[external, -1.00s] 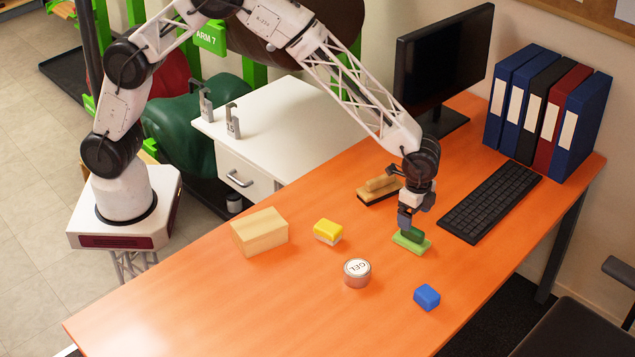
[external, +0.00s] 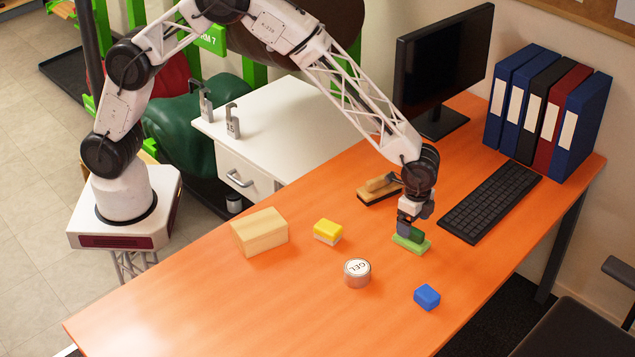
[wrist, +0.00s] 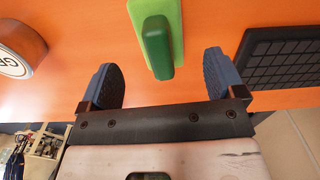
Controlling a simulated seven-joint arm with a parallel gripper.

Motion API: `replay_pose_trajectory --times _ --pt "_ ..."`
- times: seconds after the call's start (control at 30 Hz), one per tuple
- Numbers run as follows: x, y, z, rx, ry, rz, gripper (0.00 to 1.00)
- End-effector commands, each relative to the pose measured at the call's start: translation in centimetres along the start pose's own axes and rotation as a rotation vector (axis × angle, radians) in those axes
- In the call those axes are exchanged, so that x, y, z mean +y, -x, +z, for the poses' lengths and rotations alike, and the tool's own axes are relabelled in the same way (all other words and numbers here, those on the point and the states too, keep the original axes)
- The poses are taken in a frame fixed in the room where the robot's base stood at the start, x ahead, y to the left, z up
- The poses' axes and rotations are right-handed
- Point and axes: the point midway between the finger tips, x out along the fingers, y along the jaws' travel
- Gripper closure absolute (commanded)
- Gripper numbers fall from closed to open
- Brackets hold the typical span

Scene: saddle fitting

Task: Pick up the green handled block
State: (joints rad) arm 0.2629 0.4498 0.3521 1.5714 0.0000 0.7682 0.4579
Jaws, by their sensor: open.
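The green handled block (external: 412,244) lies on the orange desk, left of the keyboard. It has a light green base and a darker green raised handle, and it shows at the top of the wrist view (wrist: 157,45). My gripper (external: 415,222) is just above it in the external view. In the wrist view my gripper (wrist: 162,80) is open, with one blue-grey finger on each side. The handle's near end lies between the fingertips, with clear gaps on both sides. The fingers do not appear to touch it.
A black keyboard (external: 490,203) is to the right. A brown brush-like block (external: 379,190) is behind, close to my wrist. A GEL tin (external: 357,273), blue block (external: 427,297), yellow block (external: 328,231) and wooden block (external: 259,232) stand apart. The desk's front left is clear.

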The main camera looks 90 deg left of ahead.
Motion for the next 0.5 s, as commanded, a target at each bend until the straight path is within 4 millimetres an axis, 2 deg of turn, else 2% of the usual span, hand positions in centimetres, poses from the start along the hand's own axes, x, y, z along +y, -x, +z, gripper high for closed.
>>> replay_pose_trajectory --times 0.23,0.5 --pt "0.0 -0.9 -0.1 -0.001 0.000 0.001 0.12" --pt "0.0 -3.8 -0.2 -0.002 0.000 0.001 0.12"
